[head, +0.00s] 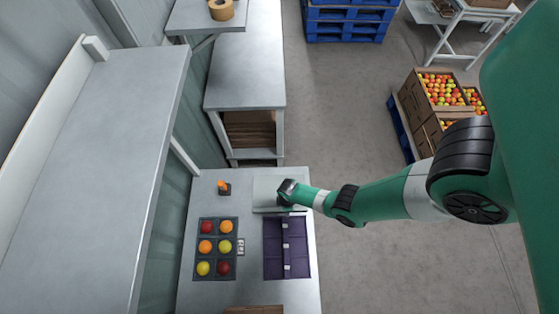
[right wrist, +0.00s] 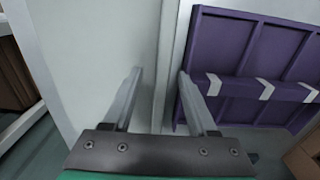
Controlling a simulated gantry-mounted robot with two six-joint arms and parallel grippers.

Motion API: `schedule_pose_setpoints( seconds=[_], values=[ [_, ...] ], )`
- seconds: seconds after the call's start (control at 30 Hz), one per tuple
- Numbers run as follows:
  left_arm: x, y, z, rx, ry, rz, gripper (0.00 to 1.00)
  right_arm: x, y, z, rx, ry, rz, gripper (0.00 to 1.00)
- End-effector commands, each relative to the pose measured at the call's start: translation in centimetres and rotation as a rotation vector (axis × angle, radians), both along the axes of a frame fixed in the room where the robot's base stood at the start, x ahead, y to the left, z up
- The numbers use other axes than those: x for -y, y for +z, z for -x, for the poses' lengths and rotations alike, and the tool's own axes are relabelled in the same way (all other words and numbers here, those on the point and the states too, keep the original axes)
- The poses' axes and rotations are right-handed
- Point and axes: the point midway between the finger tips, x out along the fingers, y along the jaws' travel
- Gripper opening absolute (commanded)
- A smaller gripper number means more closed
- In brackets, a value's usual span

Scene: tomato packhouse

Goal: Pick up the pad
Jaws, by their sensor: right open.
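A flat, pale grey-green pad (head: 264,190) lies on the grey table at its far end, just beyond the purple tray. My right gripper (head: 287,191) comes in from the right above the pad and hides part of it. In the right wrist view, the pad seems to be the pale panel (right wrist: 100,50) on the left, though its outline is hard to separate from the table. Whether the fingers touch anything cannot be told. My left gripper is not in view.
The purple divided tray (head: 267,262) with white clips lies close to the pad; it also shows in the right wrist view (right wrist: 225,60). A dark tray (head: 216,258) of red, orange and yellow tomatoes lies left. A small black stand (head: 224,191) bears an orange item.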

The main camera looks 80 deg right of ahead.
Motion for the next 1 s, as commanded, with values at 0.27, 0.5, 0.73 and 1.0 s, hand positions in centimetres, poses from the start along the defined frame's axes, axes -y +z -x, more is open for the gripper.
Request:
schedule_pose_setpoints(
  seconds=[0.27, 0.5, 0.73, 1.0],
  values=[
    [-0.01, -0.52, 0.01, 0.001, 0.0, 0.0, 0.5, -0.04, -0.61, 0.11, -0.001, -0.001, -0.001, 0.54],
    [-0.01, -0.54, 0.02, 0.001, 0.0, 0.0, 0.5, 0.0, -0.63, 0.08, 0.0, 0.0, 0.001, 0.11],
    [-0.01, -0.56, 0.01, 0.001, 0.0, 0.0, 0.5, 0.03, -0.64, 0.12, -0.001, 0.0, 0.001, 0.0],
    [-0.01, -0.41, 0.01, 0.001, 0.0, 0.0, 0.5, 0.02, -0.5, 0.16, -0.002, 0.001, 0.001, 0.0]
  ],
)
